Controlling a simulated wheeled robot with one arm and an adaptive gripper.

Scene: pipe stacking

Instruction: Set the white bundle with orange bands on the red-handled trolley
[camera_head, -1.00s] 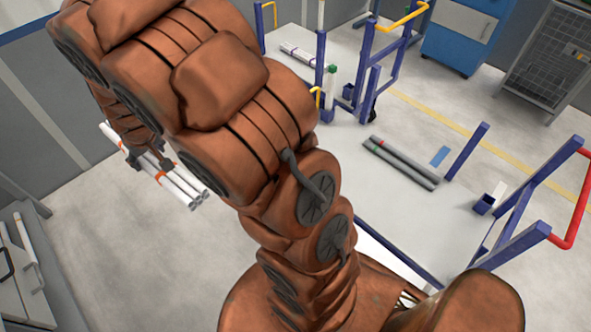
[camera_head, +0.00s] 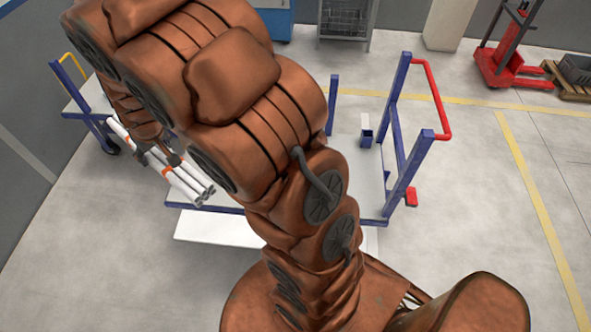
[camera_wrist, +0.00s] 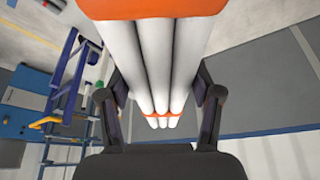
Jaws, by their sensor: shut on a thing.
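The white bundle with orange bands (camera_head: 183,184) is in my gripper (camera_head: 160,160), held in the air at the left of the head view. In the wrist view the bundle (camera_wrist: 160,60) runs lengthwise between the two fingers (camera_wrist: 160,115), with an orange band near and another far. My gripper is shut on it. The red-handled trolley (camera_head: 375,205) stands at the centre, with blue posts and a red handle (camera_head: 433,100) on its right side. My arm hides much of its light deck, and I cannot tell what lies there.
A yellow-handled trolley (camera_head: 92,118) stands at the upper left, partly behind my arm. A white flat surface (camera_head: 215,228) lies in front of the red-handled trolley. A red pallet jack (camera_head: 505,60) is at the upper right.

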